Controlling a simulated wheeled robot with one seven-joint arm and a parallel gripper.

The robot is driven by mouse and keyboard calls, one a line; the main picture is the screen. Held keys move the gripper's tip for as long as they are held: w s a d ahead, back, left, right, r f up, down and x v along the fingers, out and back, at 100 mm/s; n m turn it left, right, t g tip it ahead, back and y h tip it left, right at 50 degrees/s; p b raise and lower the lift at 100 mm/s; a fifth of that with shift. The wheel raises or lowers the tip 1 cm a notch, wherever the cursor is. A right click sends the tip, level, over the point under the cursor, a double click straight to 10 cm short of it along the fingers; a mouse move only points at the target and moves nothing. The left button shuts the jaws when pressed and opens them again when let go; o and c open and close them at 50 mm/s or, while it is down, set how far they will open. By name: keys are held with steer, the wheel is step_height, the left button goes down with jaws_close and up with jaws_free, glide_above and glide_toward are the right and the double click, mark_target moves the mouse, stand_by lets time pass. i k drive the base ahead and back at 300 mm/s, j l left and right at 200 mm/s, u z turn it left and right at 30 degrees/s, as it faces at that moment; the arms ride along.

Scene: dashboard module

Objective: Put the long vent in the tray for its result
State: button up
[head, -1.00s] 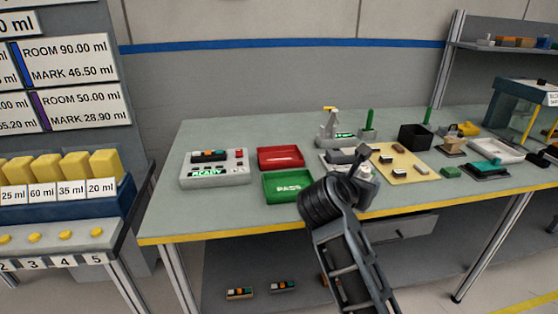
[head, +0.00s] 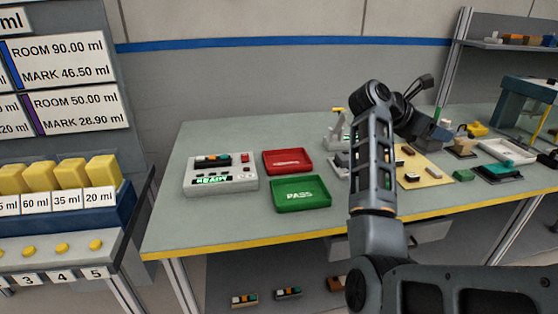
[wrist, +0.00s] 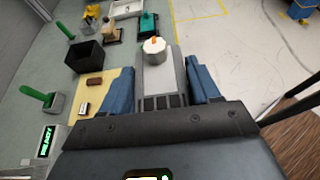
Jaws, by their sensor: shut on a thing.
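My gripper (wrist: 163,85) is shut on a long grey piece (wrist: 152,78) with dark slots and a white, orange-marked knob; I take it to be the long vent. In the head view my gripper (head: 436,130) is raised over the right half of the bench, and my arm hides much of what it holds. A red tray (head: 287,170) lies left of my arm. A green tray (head: 301,206) marked PASS lies in front of it. The grey tester (head: 220,187) left of them reads READY, with a dark module with coloured buttons (head: 211,160) on top.
A yellow mat (head: 425,180) with small blocks lies right of my arm. A black bin (wrist: 84,55) and a green-handled tool (wrist: 33,93) stand near it. A white tray (head: 507,151) and a teal item (head: 497,171) are farther right. Bench is clear in front of the tester.

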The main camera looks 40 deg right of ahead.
mark_target(287, 163)
steer(key=i, duration=1.3)
